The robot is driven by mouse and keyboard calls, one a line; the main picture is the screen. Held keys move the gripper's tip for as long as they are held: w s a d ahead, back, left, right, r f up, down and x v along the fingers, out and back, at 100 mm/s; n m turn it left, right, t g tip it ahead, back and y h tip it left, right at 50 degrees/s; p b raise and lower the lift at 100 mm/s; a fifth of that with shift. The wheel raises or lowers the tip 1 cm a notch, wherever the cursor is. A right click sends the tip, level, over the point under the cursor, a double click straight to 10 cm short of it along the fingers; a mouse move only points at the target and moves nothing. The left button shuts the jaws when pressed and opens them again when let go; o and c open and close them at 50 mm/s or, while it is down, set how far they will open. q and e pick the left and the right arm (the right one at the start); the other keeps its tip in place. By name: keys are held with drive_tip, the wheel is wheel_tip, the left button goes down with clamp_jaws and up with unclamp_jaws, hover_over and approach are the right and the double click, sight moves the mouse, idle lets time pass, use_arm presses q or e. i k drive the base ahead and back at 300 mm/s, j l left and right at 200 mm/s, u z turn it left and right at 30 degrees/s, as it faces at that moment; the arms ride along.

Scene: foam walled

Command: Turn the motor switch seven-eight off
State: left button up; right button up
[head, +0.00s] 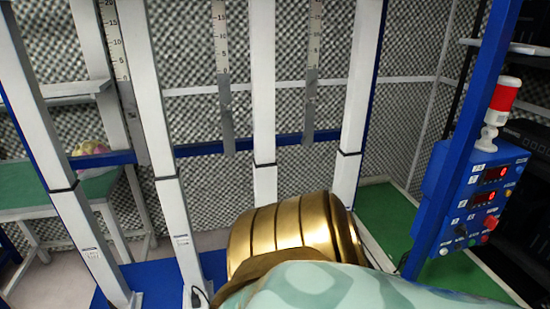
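A blue control box (474,196) stands at the right, behind a slanted blue post. Neither of my grippers shows in the head view.
A red and white signal lamp (501,108) stands on the box. The blue post (463,140) partly hides its left side. White uprights (262,90) with hanging rulers (220,60) fill the left and middle. A green table (50,192) is at the left. Foam covers the walls.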

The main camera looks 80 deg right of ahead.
sight(490, 222)
drive_tip(key=z, duration=4.1)
drive_tip(key=l+z, duration=0.1)
drive_tip(key=l, duration=0.3)
drive_tip(key=i+l+z, duration=0.1)
drive_tip(key=l, duration=0.3)
drive_tip(key=i+l+z, duration=0.1)
drive_tip(key=l, duration=0.3)
drive_tip(key=i+l, duration=0.15)
drive_tip(key=l, duration=0.2)
drive_tip(key=i+l+z, duration=0.15)
drive_tip(key=l, duration=0.25)
drive_tip(key=l+z, duration=0.1)
drive_tip(key=l, duration=0.3)
drive_tip(key=i, duration=0.05)
